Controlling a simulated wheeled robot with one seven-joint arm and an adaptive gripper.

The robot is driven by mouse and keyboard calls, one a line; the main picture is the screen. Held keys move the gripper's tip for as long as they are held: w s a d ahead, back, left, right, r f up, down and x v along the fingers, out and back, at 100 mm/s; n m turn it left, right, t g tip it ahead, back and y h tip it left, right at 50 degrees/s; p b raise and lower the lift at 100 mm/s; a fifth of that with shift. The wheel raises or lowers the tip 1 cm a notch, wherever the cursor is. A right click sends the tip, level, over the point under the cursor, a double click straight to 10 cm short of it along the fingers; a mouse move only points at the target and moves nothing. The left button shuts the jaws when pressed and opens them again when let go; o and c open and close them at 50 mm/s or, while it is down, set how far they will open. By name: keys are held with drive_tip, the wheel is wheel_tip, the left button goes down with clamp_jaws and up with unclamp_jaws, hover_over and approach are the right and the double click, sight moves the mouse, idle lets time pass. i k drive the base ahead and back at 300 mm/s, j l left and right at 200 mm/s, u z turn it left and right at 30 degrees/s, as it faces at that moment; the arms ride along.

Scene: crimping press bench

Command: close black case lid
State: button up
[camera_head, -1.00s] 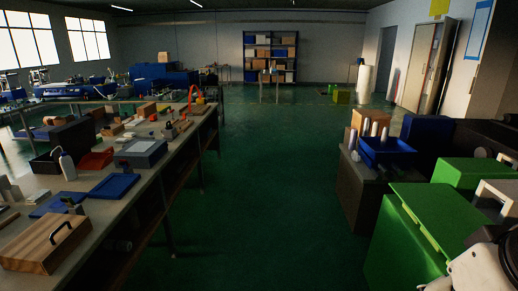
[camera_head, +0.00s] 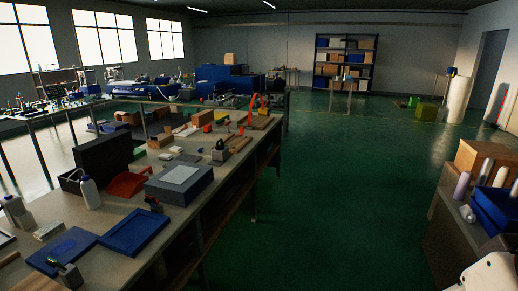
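The black case stands open on the long workbench at the left. Its lid (camera_head: 103,158) is raised upright, and part of its low base (camera_head: 70,181) shows to the left of and in front of the lid. A white bottle (camera_head: 90,193) stands just in front of the case and hides part of the base. My gripper is not in view; only a white piece of my arm shows in the bottom right corner, far from the case.
An orange-red dustpan-like piece (camera_head: 127,184) and a grey-blue box (camera_head: 179,187) sit right of the case. Blue trays (camera_head: 134,231) lie nearer on the workbench (camera_head: 110,267). The green floor (camera_head: 330,200) is clear between this bench and the right-hand cabinet.

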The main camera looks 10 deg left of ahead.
sight(101, 157)
drive_tip(key=i+l+u, duration=0.1)
drive_tip(key=i+u, duration=0.3)
drive_tip(key=i+l+u, duration=0.25)
drive_tip(key=u, duration=0.15)
drive_tip(key=i+l+u, duration=0.65)
drive_tip(key=l+u, duration=0.2)
drive_tip(key=i+l+u, duration=0.15)
drive_tip(key=l+u, duration=0.2)
drive_tip(key=l, duration=0.2)
drive_tip(key=i+l+u, duration=0.15)
drive_tip(key=i+z, duration=0.1)
drive_tip(key=i, duration=0.35)
